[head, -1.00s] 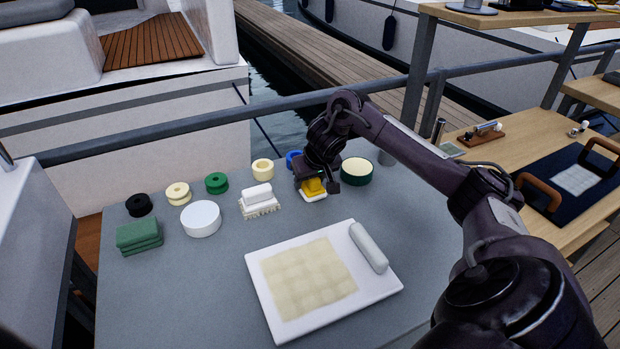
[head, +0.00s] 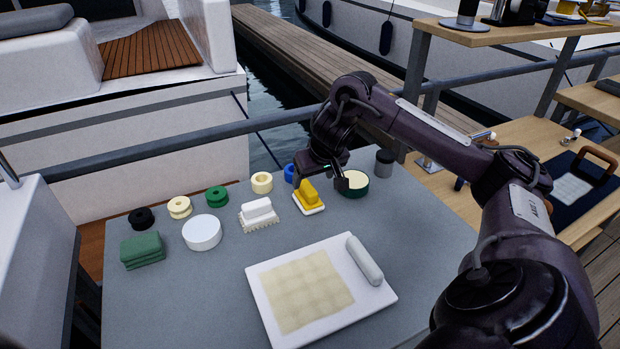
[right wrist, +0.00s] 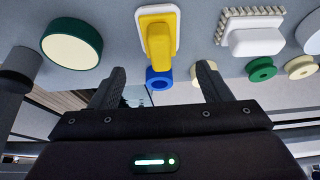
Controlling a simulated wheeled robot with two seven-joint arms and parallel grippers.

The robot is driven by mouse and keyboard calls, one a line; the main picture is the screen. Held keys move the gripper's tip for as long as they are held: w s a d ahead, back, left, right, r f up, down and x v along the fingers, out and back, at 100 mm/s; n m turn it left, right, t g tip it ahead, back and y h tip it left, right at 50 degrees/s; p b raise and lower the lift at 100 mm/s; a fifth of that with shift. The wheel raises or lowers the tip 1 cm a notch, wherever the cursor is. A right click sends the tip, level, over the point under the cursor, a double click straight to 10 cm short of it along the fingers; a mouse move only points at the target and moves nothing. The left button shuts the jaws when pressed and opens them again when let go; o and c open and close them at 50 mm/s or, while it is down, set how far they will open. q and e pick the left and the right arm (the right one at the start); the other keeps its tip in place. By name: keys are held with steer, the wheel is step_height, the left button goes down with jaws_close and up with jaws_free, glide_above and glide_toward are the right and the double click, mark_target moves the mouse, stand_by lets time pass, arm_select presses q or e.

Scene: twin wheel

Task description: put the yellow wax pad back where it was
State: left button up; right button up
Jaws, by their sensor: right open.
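The yellow wax pad (head: 309,196), a yellow grip on a white base, sits flat on the grey table between the white brush (head: 258,214) and the round green-rimmed tin (head: 353,184). In the right wrist view the pad (right wrist: 157,44) shows whole, beyond the fingertips. My right gripper (head: 321,181) is just above and behind the pad. Its jaws are open and empty, and they look clear of the pad; the right wrist view shows them (right wrist: 158,84) wide apart. My left gripper is not in view.
A blue ring (head: 289,172) lies behind the pad, with a cream roll (head: 262,183) to its left. A grey cylinder (head: 384,162) stands beyond the tin. A white board (head: 262,289) with a grey roller (head: 364,260) lies in front. A metal rail (head: 150,149) runs behind the table.

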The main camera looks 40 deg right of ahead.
steer(key=shift+p+v, duration=0.5)
steer(key=shift+v, duration=1.05)
